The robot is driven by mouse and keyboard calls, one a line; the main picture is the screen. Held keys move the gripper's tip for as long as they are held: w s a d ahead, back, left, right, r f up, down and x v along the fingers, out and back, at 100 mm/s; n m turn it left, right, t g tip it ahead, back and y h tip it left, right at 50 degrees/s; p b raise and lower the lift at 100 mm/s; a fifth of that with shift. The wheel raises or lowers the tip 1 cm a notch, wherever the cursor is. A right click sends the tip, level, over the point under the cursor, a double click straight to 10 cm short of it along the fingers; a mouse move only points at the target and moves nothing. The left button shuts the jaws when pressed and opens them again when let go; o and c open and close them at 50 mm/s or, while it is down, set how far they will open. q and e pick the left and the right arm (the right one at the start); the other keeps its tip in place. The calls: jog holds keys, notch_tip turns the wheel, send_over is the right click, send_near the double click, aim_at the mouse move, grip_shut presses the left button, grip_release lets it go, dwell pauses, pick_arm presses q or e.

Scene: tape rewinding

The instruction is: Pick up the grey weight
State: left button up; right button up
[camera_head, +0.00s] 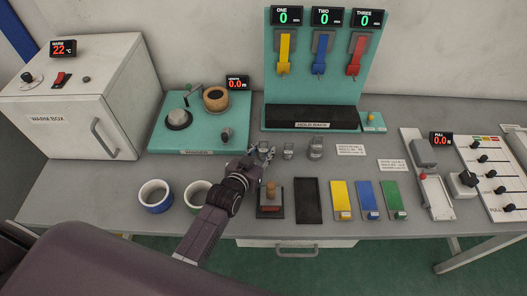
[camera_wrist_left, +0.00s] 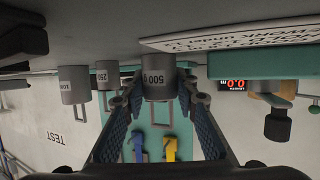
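Several grey weights stand in a row on the grey table. The left one (camera_head: 265,147) is partly hidden by my left gripper (camera_head: 264,154). In the left wrist view, which is upside down, a grey weight marked 500 g (camera_wrist_left: 158,82) sits between the fingertips of my left gripper (camera_wrist_left: 159,92). The fingers are spread on either side of it, with what looks like a small gap. A smaller weight (camera_head: 288,150) and a larger one (camera_head: 316,148) stand to its right; these also show in the wrist view (camera_wrist_left: 102,76), (camera_wrist_left: 73,85). My right gripper is not in view.
A teal panel with a wooden roll (camera_head: 216,98) is at the back left, beside the warm box (camera_head: 75,98). Two cups (camera_head: 155,197) stand left of my left arm. A stamp (camera_head: 270,190) and coloured pads (camera_head: 367,200) lie in front. The hold rack (camera_head: 312,118) is behind.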

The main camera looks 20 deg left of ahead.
pick_arm(q)
grip_shut()
jog(key=shift+r, duration=0.1)
jog(key=shift+r, duration=0.1)
jog(key=shift+w+r, duration=0.1)
jog(key=shift+r, duration=0.4)
notch_tip(320, 180, up, 19)
jog(key=b, duration=0.1)
